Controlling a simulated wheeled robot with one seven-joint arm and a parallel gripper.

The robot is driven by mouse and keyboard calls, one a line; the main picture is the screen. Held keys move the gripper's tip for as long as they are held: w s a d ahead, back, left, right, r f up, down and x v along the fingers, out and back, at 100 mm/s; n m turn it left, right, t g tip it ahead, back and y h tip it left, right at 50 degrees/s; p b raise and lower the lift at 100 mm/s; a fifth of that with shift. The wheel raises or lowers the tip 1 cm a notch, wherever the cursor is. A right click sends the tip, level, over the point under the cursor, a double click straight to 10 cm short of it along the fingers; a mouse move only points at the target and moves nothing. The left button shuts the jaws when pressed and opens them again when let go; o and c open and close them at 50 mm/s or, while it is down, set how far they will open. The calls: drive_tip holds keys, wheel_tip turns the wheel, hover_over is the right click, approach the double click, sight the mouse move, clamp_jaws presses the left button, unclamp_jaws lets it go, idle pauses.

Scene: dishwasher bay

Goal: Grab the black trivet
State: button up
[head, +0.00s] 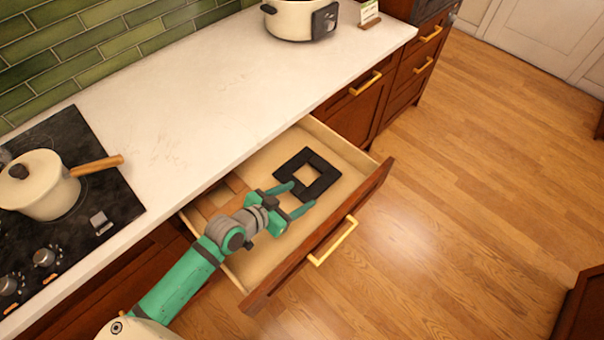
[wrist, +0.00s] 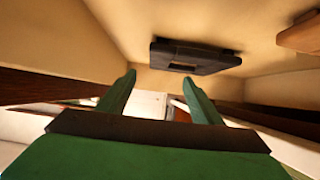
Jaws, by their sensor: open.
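The black trivet (head: 318,160) is a flat square frame with a square hole in the middle. It lies in the right part of the open drawer (head: 374,189). It also shows in the wrist view (wrist: 205,60), upper middle, beyond the fingertips. I cannot tell whether a fingertip touches the trivet.
A wooden item (head: 222,194) lies in the drawer's left part; it also shows in the wrist view (wrist: 299,36). The drawer front has a gold handle (head: 333,241). A pot (head: 40,184) stands on the stove at left, and a cooker (head: 292,20) stands on the clear counter (head: 200,110).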

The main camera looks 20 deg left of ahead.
sight(320, 184)
drive_tip(key=x, duration=1)
drive_tip(key=shift+w+d+f, duration=0.1)
drive_tip(key=shift+f, duration=0.15)
drive_tip(key=c, duration=1.5)
drive_tip(key=shift+o, duration=0.2)
drive_tip(key=shift+r, duration=0.1)
